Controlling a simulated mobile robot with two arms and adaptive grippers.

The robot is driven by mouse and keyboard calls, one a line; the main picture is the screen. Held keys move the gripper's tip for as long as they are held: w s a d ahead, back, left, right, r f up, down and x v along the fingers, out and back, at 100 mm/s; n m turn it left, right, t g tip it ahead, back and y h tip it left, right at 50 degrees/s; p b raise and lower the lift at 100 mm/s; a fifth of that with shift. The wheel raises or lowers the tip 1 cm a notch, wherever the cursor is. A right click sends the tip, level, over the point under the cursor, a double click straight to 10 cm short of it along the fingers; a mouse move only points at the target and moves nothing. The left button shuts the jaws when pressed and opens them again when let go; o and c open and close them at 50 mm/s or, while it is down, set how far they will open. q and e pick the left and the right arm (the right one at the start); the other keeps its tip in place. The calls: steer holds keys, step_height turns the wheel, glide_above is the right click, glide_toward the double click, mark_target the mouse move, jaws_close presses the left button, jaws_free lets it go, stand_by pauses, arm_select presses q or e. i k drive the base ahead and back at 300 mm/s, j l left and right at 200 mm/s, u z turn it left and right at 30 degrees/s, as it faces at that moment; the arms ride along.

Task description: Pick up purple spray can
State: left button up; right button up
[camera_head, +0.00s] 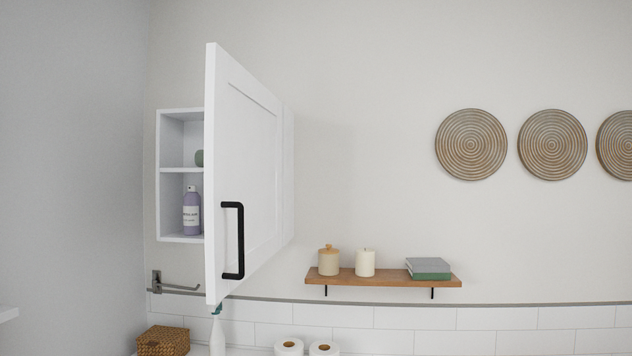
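The purple spray can (192,212) stands upright on the lower shelf of a white wall cabinet (181,170). It has a white label, and its right side is close to the edge of the open cabinet door (240,160). The door stands swung out toward me, with a black bar handle (233,240), and hides the right part of the cabinet. Neither of my grippers shows in the head view.
A green item (199,158) is partly hidden on the upper shelf. A metal rail (175,284) juts out below the cabinet. A wooden shelf (383,279) holds jars and books. A wicker box (163,341), a bottle (217,335) and paper rolls (289,346) stand below.

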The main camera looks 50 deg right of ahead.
mark_target(192, 207)
steer(key=z, duration=1.35)
steer(key=i+j, duration=0.15)
steer(key=j, duration=0.2)
steer(key=i+j+z, duration=0.1)
steer(key=j, duration=0.2)
steer(key=i+j, duration=0.2)
steer(key=j, duration=0.15)
steer(key=i+j+z, duration=0.1)
steer(key=j, duration=0.25)
steer(key=i+j, duration=0.2)
steer(key=j, duration=0.15)
steer(key=l+z, duration=0.05)
